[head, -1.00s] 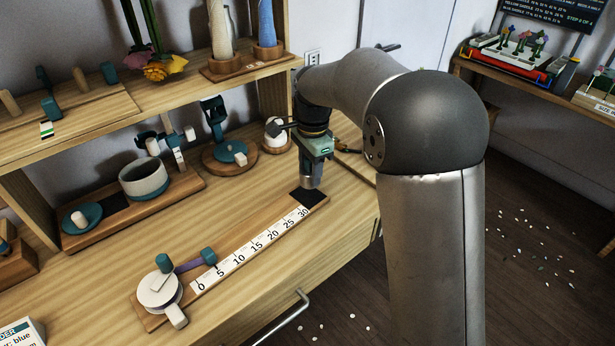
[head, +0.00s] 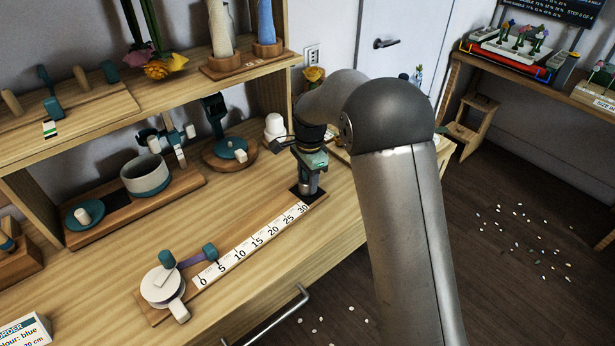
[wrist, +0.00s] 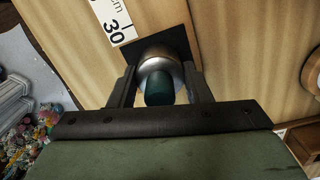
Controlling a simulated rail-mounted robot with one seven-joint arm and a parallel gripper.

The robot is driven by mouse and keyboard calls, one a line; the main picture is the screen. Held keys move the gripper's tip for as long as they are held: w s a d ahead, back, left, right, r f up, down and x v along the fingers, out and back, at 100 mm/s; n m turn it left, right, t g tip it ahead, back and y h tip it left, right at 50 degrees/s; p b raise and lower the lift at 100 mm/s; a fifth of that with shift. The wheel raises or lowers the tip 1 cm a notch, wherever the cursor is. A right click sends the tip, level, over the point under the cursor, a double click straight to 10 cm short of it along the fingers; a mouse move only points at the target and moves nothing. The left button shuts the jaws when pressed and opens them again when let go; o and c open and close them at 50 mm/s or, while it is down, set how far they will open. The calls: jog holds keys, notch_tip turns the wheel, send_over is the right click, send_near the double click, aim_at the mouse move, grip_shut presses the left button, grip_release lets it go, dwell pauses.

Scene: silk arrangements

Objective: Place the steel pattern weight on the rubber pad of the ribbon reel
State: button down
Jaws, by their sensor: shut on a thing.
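The steel pattern weight (wrist: 157,62) is a round silver piece with a dark teal knob, held between the two fingers of my gripper (wrist: 158,85). In the wrist view it is over the black rubber pad (wrist: 182,43); whether it touches the pad I cannot tell. In the head view my gripper (head: 309,178) is at the pad (head: 311,198), at the 30 end of the ribbon reel's scale (head: 255,242). The weight (head: 308,186) shows low under the gripper there. The reel's white spool (head: 162,287) with teal knobs is at the board's near left end.
A pot (head: 146,177) on a wooden tray and a round wooden stand (head: 229,155) are behind the reel. A white domed object (head: 275,128) stands close behind my gripper. A shelf (head: 185,77) hangs above.

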jog(key=shift+f, duration=0.1)
jog(key=c, duration=0.7)
grip_release()
jog(key=shift+c, duration=0.2)
